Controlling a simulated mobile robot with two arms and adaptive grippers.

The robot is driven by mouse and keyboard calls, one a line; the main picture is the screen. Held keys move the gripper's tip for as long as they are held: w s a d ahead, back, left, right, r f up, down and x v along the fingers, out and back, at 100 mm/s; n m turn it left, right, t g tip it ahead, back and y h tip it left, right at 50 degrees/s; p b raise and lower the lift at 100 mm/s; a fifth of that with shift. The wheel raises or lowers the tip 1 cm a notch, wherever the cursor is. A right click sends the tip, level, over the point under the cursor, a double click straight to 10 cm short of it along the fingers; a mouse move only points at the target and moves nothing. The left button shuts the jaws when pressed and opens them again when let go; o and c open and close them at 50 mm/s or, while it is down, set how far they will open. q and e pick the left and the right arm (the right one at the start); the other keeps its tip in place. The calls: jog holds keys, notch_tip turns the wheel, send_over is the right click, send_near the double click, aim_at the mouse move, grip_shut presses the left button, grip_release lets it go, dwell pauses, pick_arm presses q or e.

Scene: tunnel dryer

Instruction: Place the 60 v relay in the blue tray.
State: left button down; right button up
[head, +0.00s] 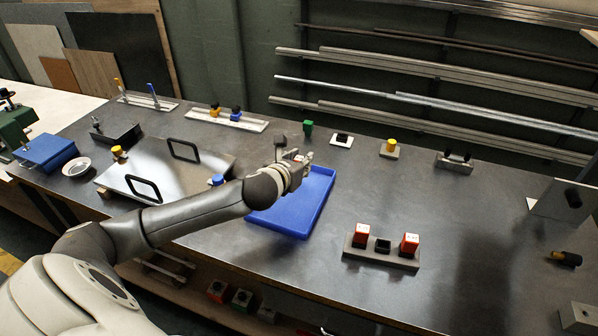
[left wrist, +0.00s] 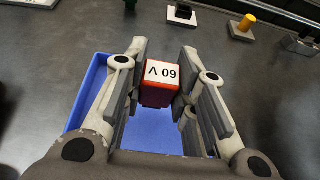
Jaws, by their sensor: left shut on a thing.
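The 60 V relay (left wrist: 161,82) is a red block with a white top, its label upside down in the left wrist view. My left gripper (left wrist: 163,90) is shut on it, with a finger on each side. In the head view, my left gripper (head: 301,163) is over the upper part of the blue tray (head: 282,227). The tray's blue floor (left wrist: 153,136) shows below the relay in the left wrist view, and the relay appears held above it. The relay's underside is hidden. My right gripper is not in view.
A grey holder (head: 375,260) with two red relays and a dark middle socket stands right of the tray. A metal plate with black handles (head: 143,189) lies to the left. Small fixtures, including a green block (head: 308,127), line the back.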

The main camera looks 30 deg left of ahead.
pick_arm(q)
jog(key=shift+w+a+f, duration=0.35)
jog(key=shift+a+f, duration=0.05)
jog(key=shift+f, duration=0.25)
notch_tip(320, 180, down, 2)
jog(key=shift+d+f, duration=0.1)
jog(key=shift+f, duration=0.35)
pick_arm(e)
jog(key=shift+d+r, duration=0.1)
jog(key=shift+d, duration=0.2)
pick_arm(q)
jog(key=shift+f, duration=0.15)
jog(key=c, duration=1.2)
grip_release()
jog(key=shift+s+r, duration=0.1)
jog(key=shift+r, duration=0.1)
jog(key=v, duration=1.1)
jog(key=shift+s+r, duration=0.15)
jog(key=shift+s, duration=0.25)
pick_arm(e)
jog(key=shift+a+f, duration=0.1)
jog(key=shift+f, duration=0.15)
